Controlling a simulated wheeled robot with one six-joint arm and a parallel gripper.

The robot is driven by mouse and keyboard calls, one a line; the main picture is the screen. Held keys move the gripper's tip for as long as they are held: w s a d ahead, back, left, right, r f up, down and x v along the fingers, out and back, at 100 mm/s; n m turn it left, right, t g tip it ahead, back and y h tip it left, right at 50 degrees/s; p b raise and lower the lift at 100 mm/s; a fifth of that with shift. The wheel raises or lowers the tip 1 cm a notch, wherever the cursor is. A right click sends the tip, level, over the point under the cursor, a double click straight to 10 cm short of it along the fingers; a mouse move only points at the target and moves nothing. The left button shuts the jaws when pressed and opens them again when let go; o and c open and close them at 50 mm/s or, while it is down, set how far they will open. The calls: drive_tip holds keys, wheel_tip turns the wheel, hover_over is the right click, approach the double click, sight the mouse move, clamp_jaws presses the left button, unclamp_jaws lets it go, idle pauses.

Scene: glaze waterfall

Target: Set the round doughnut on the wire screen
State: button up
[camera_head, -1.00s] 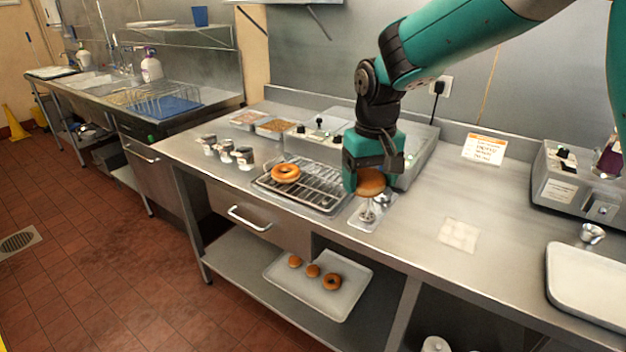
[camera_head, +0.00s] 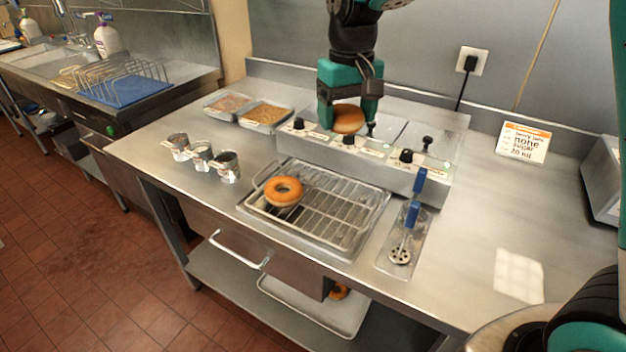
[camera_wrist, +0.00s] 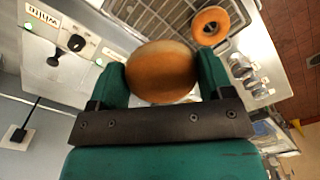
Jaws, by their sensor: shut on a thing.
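My gripper (camera_head: 350,112) is shut on a round doughnut (camera_head: 348,120), brown and without a visible hole. It holds the doughnut in the air, over the front of the steel unit with knobs, behind the wire screen. In the wrist view the round doughnut (camera_wrist: 162,72) sits between the two green fingers. The wire screen (camera_head: 335,212) lies in a shallow tray on the counter. A ring doughnut (camera_head: 284,191) lies on its left part; the middle and right of the screen are bare. In the wrist view the ring doughnut (camera_wrist: 211,26) shows at the upper right.
The knobbed steel unit (camera_head: 400,180) stands behind the screen. A small tray with blue-handled tools (camera_head: 402,245) lies right of it. Several small cups (camera_head: 202,157) and two topping trays (camera_head: 264,114) are at the left. A sign (camera_head: 523,143) stands at the right. The right counter is mostly clear.

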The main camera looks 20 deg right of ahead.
sight(340, 207)
wheel_tip(340, 207, down, 20)
drive_tip(key=p, duration=0.2)
drive_tip(key=shift+w+p, duration=0.1)
drive_tip(key=shift+p, duration=0.2)
drive_tip(key=shift+f, duration=0.1)
drive_tip(key=o, duration=0.9)
drive_tip(key=shift+r, duration=0.2)
wheel_tip(340, 207, up, 12)
drive_tip(key=b, duration=0.2)
drive_tip(key=s+a+r+n+y, duration=0.1)
drive_tip(key=s+r+n, duration=0.1)
drive_tip(key=s, duration=0.6)
drive_tip(key=s+a+r+n+y, duration=0.1)
drive_tip(key=s+r, duration=0.3)
drive_tip(key=s, duration=0.5)
drive_tip(key=s+a+r+n+y, duration=0.2)
drive_tip(key=s+r, duration=0.1)
drive_tip(key=s, duration=0.5)
drive_tip(key=shift+s+a+n, duration=0.15)
drive_tip(key=shift+s+n, duration=0.25)
